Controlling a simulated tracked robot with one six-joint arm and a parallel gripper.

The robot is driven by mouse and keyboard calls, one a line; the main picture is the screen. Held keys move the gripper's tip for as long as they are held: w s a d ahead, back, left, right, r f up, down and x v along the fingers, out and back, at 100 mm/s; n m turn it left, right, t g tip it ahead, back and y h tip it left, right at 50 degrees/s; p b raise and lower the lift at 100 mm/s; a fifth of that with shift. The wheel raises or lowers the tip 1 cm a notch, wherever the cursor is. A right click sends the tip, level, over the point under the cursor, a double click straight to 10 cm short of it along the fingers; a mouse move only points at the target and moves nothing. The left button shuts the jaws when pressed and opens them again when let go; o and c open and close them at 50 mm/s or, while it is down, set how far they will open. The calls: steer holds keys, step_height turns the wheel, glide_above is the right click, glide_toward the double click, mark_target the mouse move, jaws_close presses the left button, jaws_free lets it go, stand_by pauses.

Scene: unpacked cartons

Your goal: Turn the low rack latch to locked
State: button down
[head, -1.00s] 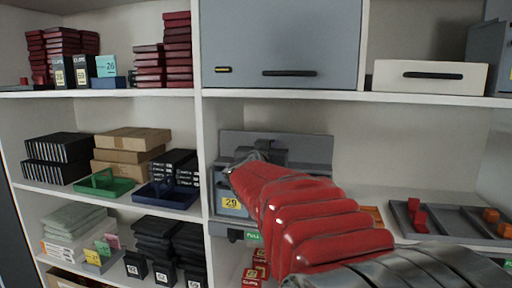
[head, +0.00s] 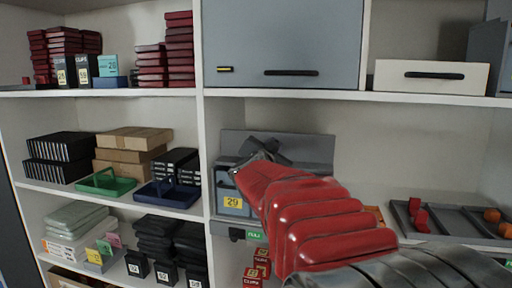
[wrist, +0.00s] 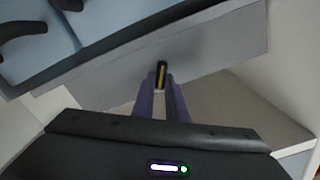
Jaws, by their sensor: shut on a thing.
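The low rack latch (wrist: 161,72) is a small dark bar with a yellow stripe on a grey panel (wrist: 215,48). In the wrist view it stands nearly upright in the picture, though that view is itself tilted. My gripper (wrist: 161,84) has its two purple-grey fingers closed on the latch, one on each side. In the head view my red arm covers the latch and the fingertips. Only a dark, tilted part of my gripper (head: 264,150) shows there, in front of the grey rack panel (head: 310,148).
Blue-grey drawers with black handles (wrist: 22,38) lie beside the latch. A drawer labelled 29 (head: 233,203) is left of my arm. A grey door (head: 285,35) hangs above, and a grey tray (head: 455,222) with red and orange pieces lies right. Red boxes (head: 262,262) stand below.

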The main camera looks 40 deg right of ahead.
steer(key=m, duration=0.6)
steer(key=shift+s+d+f+m, duration=0.15)
steer(key=shift+s+d+m, duration=0.15)
steer(key=shift+d, duration=0.05)
steer(key=m, duration=0.5)
steer(key=shift+f, duration=0.35)
steer(key=shift+m, duration=0.3)
steer(key=c, duration=1.8)
jaws_free()
steer(key=shift+c, duration=0.2)
steer(key=shift+o, duration=0.4)
steer(key=shift+a, duration=0.1)
steer(key=shift+v, duration=0.75)
steer(key=v, duration=1.2)
